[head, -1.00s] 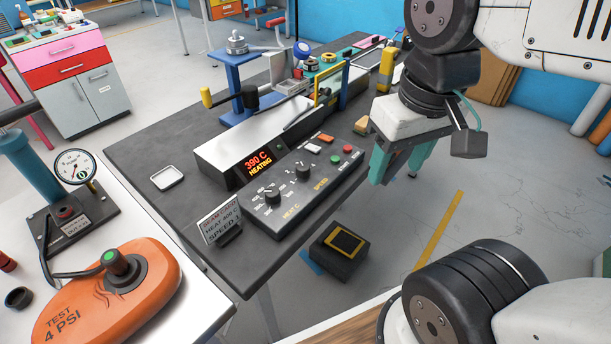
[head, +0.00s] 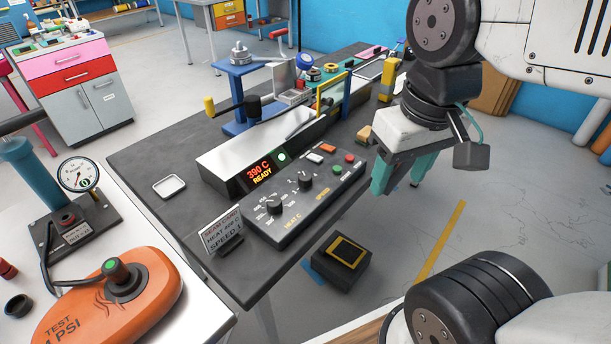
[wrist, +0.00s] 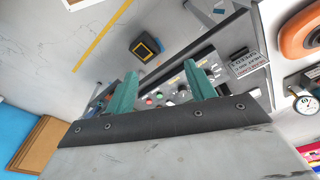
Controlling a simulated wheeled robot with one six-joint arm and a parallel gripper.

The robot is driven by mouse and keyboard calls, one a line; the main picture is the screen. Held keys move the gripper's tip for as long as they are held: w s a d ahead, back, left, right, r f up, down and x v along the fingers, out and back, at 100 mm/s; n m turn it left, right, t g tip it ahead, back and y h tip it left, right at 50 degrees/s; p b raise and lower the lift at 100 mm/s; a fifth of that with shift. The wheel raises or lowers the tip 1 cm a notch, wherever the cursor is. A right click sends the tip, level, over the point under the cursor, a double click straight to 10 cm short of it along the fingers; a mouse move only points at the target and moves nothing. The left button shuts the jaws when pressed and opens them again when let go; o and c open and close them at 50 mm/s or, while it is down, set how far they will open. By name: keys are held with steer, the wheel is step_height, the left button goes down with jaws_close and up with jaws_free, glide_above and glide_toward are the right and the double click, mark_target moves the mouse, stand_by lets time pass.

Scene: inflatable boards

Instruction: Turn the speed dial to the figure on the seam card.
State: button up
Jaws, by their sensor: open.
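The speed dial (head: 305,181) is a black knob on the grey control box (head: 290,222), above the printed word SPEED. The heat dial (head: 273,207) sits to its left. The seam card (head: 221,230) stands in a small dark holder at the box's left end; it reads HEAT 400 C and a SPEED line whose figure is too small to be sure of. My gripper (head: 397,184) is open and empty, to the right of the box and apart from the dial. In the wrist view the control box (wrist: 168,90) shows partly between the green fingers. The dial's exact setting is unclear.
The display (head: 260,173) reads 390 C READY, with a lit green lamp (head: 282,156). Red, green, white and orange buttons lie right of the dials. A blue-framed machine (head: 238,95) stands behind. An orange test board (head: 120,295) lies on the left table. A black pedal (head: 340,262) is below.

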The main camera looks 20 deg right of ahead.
steer(key=m+y, duration=0.4)
steer(key=m, duration=1.9)
glide_toward(306, 176)
steer(key=f, duration=0.1)
steer(key=shift+t, duration=0.3)
steer(key=x, duration=0.8)
steer(key=shift+s+a+r, duration=0.1)
steer(key=shift+s+a, duration=0.05)
